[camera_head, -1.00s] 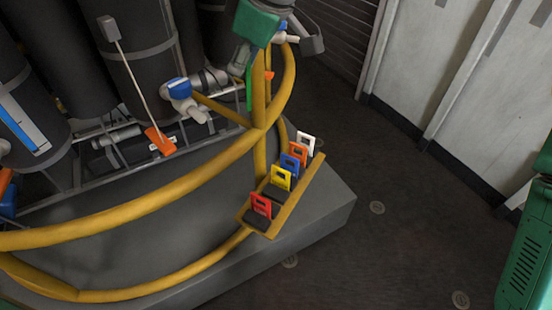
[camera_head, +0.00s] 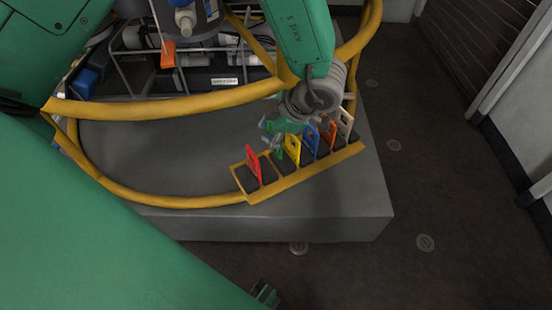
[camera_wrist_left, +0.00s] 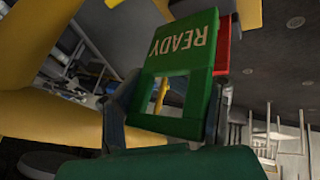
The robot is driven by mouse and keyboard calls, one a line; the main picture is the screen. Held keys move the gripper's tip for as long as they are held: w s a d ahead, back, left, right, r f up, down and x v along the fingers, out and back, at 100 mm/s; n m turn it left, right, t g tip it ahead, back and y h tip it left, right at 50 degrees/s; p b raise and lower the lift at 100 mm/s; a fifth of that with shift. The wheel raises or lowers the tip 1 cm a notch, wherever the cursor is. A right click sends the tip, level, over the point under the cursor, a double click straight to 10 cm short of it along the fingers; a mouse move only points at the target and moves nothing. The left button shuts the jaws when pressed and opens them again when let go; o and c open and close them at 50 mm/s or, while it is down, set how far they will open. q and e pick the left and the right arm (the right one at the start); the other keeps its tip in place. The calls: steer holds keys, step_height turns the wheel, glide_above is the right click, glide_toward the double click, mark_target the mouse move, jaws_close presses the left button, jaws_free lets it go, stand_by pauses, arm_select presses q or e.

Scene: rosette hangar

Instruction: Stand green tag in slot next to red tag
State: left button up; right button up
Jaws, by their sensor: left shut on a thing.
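My left gripper (camera_head: 272,132) is shut on the green tag (camera_head: 280,152), above the rack between the red and yellow tags. In the left wrist view the green tag (camera_wrist_left: 178,85) fills the middle between the fingers, with READY upside down and a square window. The red tag (camera_head: 254,163) stands upright at the left end of the yellow rack (camera_head: 290,183); part of it shows behind the green tag in the wrist view (camera_wrist_left: 223,50). I cannot tell whether the green tag's lower edge touches the slot. My right gripper is not in view.
Yellow (camera_head: 292,148), blue (camera_head: 310,136), orange (camera_head: 328,134) and white (camera_head: 346,121) tags stand further right in the rack, close to my gripper. A yellow curved rail (camera_head: 170,106) runs behind. The grey plinth (camera_head: 300,226) is bare in front of the rack.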

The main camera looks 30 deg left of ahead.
mark_target(267, 160)
arm_select(q)
step_height(267, 160, down, 7)
steer(key=shift+a+f+b, duration=0.1)
steer(key=shift+f+b, duration=0.1)
steer(key=shift+b, duration=0.7)
steer(key=shift+d, duration=0.25)
steer(key=o, duration=1.3)
steer(key=shift+a, duration=0.15)
steer(key=shift+a+f, duration=0.1)
steer(key=shift+a, duration=0.15)
steer(key=p+v, duration=0.2)
steer(key=v, duration=1)
steer(key=shift+d+p, duration=0.15)
steer(key=shift+p, duration=0.2)
steer(key=shift+d, duration=0.1)
